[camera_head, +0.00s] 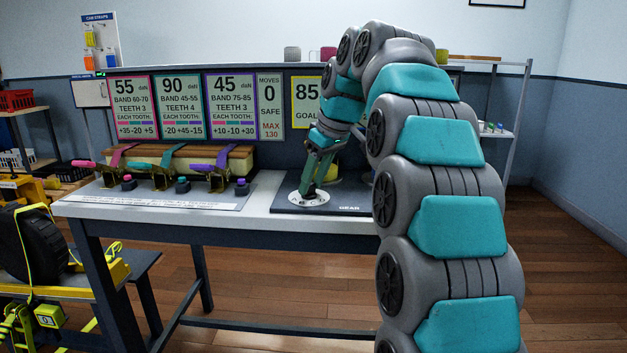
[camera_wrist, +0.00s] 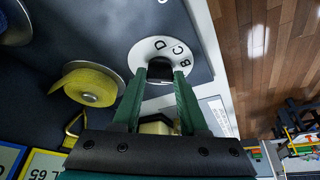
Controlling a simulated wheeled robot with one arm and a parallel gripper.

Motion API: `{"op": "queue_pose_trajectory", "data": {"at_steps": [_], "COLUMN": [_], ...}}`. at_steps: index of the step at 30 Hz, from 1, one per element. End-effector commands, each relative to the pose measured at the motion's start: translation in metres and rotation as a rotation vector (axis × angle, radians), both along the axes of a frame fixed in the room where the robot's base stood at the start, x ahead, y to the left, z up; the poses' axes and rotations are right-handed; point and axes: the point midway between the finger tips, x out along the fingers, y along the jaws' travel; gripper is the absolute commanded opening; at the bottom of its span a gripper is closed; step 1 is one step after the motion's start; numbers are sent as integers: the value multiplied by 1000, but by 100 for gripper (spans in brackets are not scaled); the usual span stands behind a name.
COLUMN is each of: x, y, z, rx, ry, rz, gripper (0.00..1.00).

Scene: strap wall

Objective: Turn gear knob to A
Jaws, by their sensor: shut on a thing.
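The gear knob (camera_wrist: 159,70) is a small black knob on a white round dial (camera_wrist: 143,50). The dial carries letters; D, C and B show in the wrist view, while A cannot be made out there. My gripper (camera_wrist: 164,76) has its two green fingers on either side of the knob, shut on it. In the head view my gripper (camera_head: 309,189) points down onto the dial (camera_head: 318,197) on the dark gear panel (camera_head: 348,208), and its fingers hide most of the knob. Which letter the knob points at cannot be told.
A yellow strap roll (camera_wrist: 90,86) lies beside the dial. Left on the bench (camera_head: 262,200) stand three levers with pink, teal and purple straps (camera_head: 205,171). Signs behind read 55, 90, 45, moves 0, and goal 85 (camera_head: 306,101). A black wheel (camera_head: 38,248) stands lower left.

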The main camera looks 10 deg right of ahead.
Motion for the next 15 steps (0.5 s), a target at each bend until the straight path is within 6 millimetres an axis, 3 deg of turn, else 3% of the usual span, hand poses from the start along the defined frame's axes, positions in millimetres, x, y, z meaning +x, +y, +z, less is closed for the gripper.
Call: {"op": "queue_pose_trajectory", "data": {"at_steps": [15], "x": [-2], "y": [3], "z": [0], "rx": [-3], "ry": [1], "rz": [-346], "gripper": [0]}}
